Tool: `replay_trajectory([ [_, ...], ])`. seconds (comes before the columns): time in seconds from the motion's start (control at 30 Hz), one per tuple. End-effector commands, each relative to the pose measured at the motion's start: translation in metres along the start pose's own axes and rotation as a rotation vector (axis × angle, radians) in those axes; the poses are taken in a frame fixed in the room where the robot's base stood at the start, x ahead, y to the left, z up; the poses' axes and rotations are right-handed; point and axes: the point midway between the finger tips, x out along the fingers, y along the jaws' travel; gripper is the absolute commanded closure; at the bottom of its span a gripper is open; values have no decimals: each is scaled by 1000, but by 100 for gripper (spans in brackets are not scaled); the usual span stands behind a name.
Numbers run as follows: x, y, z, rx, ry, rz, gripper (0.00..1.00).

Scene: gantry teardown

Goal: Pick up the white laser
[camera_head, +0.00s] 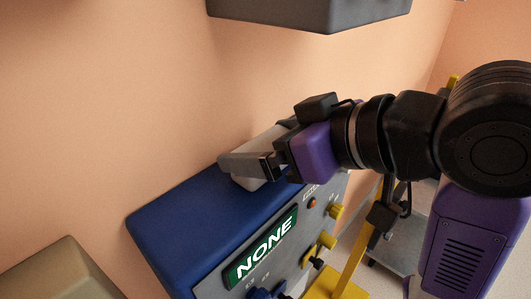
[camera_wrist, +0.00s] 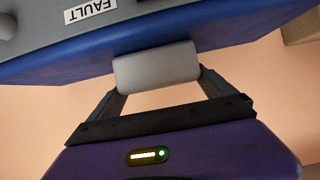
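The white laser, a small pale grey-white block (camera_wrist: 157,68), sits on top of a blue-cased unit (camera_head: 170,220). My gripper (camera_head: 250,155) reaches in from the right above the unit's back part. In the wrist view my gripper (camera_wrist: 160,85) has its two fingers spread wide, one on each side of the laser. The fingertips are partly hidden behind the block, and I cannot tell whether they touch its sides.
The unit's front has a green "NONE" display (camera_head: 261,246), yellow knobs (camera_head: 335,211) and a "FAULT" label (camera_wrist: 90,10). A dark grey box (camera_head: 310,12) hangs overhead. A beige box (camera_head: 62,272) stands at lower left. The orange wall is close behind.

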Motion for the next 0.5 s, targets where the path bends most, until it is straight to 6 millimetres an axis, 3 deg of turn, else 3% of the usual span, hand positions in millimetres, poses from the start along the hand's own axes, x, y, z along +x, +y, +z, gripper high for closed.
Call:
replay_trajectory([
  [0.5, -4, 0, -9, -2, 3, 0, 55],
])
